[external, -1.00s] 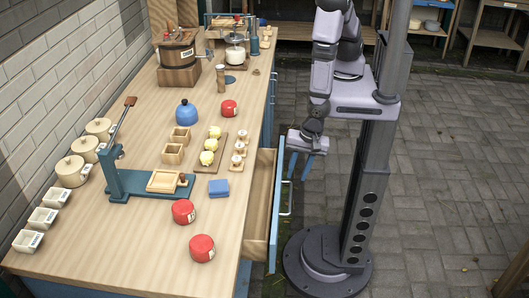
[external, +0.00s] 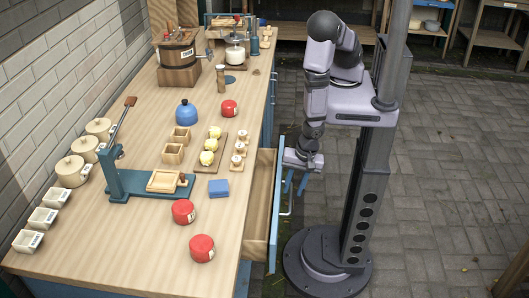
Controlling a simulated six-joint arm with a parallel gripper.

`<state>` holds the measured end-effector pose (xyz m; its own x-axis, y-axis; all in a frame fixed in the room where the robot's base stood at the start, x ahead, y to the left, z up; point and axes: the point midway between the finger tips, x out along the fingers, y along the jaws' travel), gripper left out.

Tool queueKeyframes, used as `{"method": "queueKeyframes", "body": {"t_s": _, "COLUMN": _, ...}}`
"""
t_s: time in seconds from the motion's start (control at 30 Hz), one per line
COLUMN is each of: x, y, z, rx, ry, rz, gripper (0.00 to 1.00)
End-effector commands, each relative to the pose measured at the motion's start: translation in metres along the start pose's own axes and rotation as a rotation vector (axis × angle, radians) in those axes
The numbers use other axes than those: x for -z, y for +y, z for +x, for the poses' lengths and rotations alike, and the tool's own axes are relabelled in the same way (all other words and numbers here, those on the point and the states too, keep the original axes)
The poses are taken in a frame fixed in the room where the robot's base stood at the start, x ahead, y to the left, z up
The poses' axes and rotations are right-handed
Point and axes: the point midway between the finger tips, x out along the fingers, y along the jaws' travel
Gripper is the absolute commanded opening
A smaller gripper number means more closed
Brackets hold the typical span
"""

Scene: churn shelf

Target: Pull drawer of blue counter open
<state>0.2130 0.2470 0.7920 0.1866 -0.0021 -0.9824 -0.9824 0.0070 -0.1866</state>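The blue counter (external: 130,255) has a pale wooden top. Its drawer (external: 264,190) stands out from the counter's right side, with its wooden inside showing and a blue front (external: 276,225). A pale bar handle (external: 287,212) is on the outer face of the front. My gripper (external: 295,186) hangs pointing down just outside the drawer front, near the far part of the handle. Its two blue fingers are apart with a gap between them, and nothing shows between them. I cannot tell whether a finger touches the handle.
On the counter are red jars (external: 202,248), a blue kettle-like pot (external: 186,113), a blue block (external: 219,188), a blue press (external: 122,185) and a wooden churn (external: 178,58). My base stands right of the drawer, with little floor between. Paved floor (external: 450,170) is clear further right.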

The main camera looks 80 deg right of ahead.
Motion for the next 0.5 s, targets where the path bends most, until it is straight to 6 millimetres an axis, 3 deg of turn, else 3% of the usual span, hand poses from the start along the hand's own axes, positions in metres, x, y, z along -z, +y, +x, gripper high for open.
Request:
{"method": "queueKeyframes", "body": {"t_s": 0.2, "x": 0.000, "y": 0.000, "z": 0.018, "rx": 0.000, "ry": 0.001, "rz": 0.001, "gripper": 0.28}}
{"method": "queueKeyframes", "body": {"t_s": 0.5, "x": 0.000, "y": 0.000, "z": 0.020, "rx": 0.000, "ry": 0.000, "rz": 0.001, "gripper": 0.28}}
